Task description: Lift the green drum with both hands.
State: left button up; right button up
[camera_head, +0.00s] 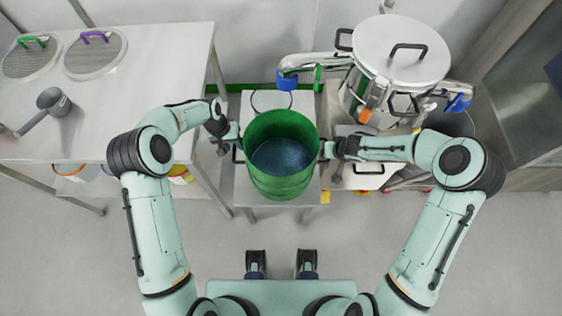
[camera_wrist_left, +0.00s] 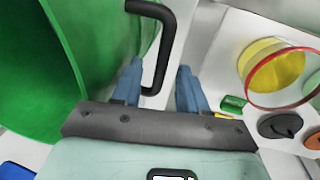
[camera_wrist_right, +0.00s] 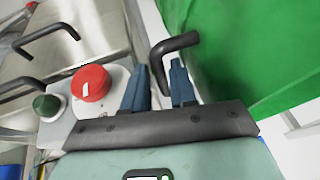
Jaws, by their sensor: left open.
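The green drum (camera_head: 281,158) stands upright on a low stand, open at the top with dark blue contents. My left gripper (camera_head: 231,131) is at the drum's left side, open. In the left wrist view its fingers (camera_wrist_left: 158,88) stand apart with the drum's black handle (camera_wrist_left: 158,45) reaching between them. My right gripper (camera_head: 333,149) is at the drum's right side. In the right wrist view its fingers (camera_wrist_right: 160,85) stand closer together around the other black handle (camera_wrist_right: 175,45); whether they grip it is unclear.
A steel table (camera_head: 150,75) with lids and a scoop stands at left. A large steel vessel (camera_head: 400,55) with a lid and clamps stands at right behind my right arm. A red button (camera_wrist_right: 91,83) is near my right gripper. Open floor lies in front of the stand.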

pick_arm(q)
jog(key=shift+f, duration=0.1)
pick_arm(e)
jog(key=shift+f, duration=0.15)
pick_arm(q)
jog(key=c, duration=0.6)
pick_arm(e)
grip_shut()
pick_arm(q)
grip_shut()
dwell(0.4)
jog(key=shift+w+r, duration=0.15)
jog(key=shift+r, duration=0.1)
pick_arm(e)
jog(key=shift+w+a+r, duration=0.1)
jog(key=shift+w+r, duration=0.1)
jog(key=shift+r, duration=0.05)
